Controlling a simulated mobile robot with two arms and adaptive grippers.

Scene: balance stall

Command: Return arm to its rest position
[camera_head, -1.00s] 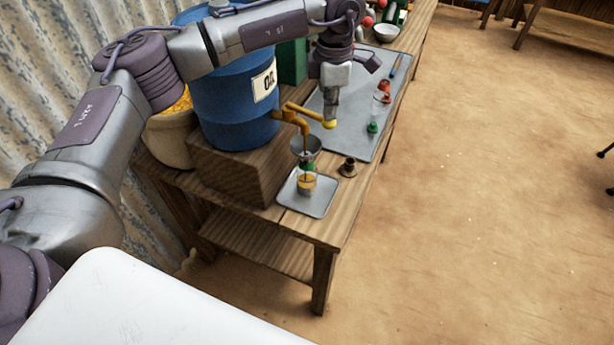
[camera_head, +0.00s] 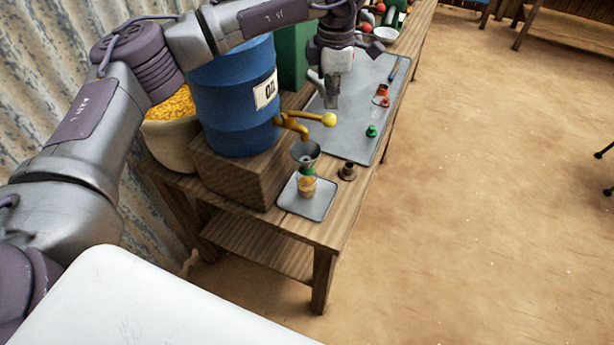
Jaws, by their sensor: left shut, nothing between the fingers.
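My left arm comes in from the left and reaches over the blue oil barrel (camera_head: 232,105). My left gripper (camera_head: 331,103) is shut and empty. It hangs above the grey mat (camera_head: 350,135), behind the yellow tap (camera_head: 300,122) in the picture and apart from its knob. No stream shows under the tap spout. A funnel (camera_head: 305,152) sits below the spout, over a small cup with amber liquid (camera_head: 306,187) on a metal tray (camera_head: 318,208). My right gripper is not in view.
The barrel stands on a wooden block (camera_head: 240,178) on the wooden table (camera_head: 335,228). A dark small fitting (camera_head: 347,171) stands beside the tray. Green (camera_head: 371,131) and red (camera_head: 383,90) small items lie on the mat. A pot of yellow grain (camera_head: 170,135) is left of the barrel. Open floor lies right.

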